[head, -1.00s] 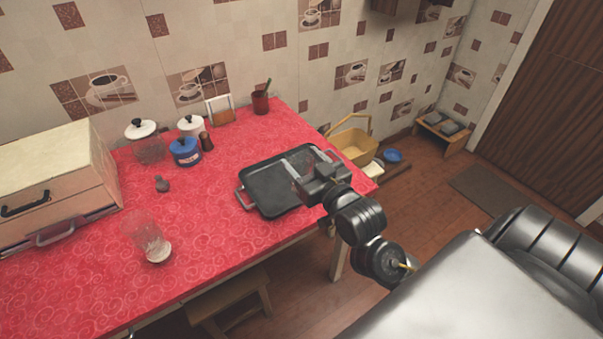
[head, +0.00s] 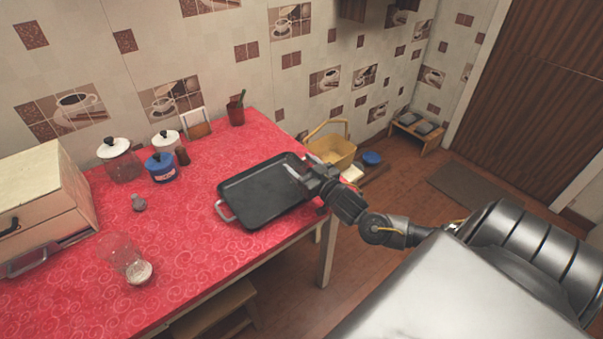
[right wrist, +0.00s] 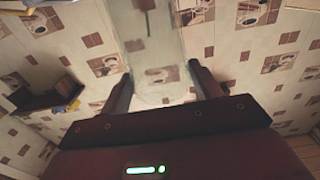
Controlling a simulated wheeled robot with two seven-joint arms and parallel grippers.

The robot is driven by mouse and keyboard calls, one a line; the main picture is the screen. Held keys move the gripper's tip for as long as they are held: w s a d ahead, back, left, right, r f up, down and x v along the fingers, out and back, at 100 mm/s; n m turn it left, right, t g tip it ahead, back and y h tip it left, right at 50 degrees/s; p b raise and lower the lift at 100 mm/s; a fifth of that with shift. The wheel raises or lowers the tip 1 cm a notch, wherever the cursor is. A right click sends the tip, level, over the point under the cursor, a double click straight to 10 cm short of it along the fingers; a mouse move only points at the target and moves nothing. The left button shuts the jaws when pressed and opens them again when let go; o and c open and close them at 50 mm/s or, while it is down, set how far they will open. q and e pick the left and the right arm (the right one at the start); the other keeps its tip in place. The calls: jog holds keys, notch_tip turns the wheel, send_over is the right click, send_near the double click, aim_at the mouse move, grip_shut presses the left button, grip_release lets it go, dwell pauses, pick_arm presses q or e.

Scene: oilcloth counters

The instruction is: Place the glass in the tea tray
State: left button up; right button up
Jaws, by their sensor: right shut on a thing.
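The tea tray (head: 250,207) is a black rectangular tray with light handles, flat on the red counter. My right gripper (head: 306,173) is at the tray's right end. In the right wrist view, a clear glass (right wrist: 155,65) stands between the two fingers of my right gripper (right wrist: 158,92), which is shut on it. In the head view the glass is hard to make out against the tray and gripper; whether it touches the tray I cannot tell. My left gripper is not in view.
A clear glass vessel (head: 116,250) with a white-topped piece (head: 139,272) lies at the counter's front left. A yellow basket (head: 332,150) is beyond the counter's right end.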

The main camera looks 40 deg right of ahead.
aim_at(302, 174)
jog(key=shift+f, duration=1.55)
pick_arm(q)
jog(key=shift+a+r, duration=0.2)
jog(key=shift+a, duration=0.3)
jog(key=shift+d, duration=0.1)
pick_arm(e)
jog(key=shift+f, duration=0.1)
jog(key=o, duration=1.1)
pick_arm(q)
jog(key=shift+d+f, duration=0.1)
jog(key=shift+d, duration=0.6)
pick_arm(e)
jog(key=shift+o, duration=0.2)
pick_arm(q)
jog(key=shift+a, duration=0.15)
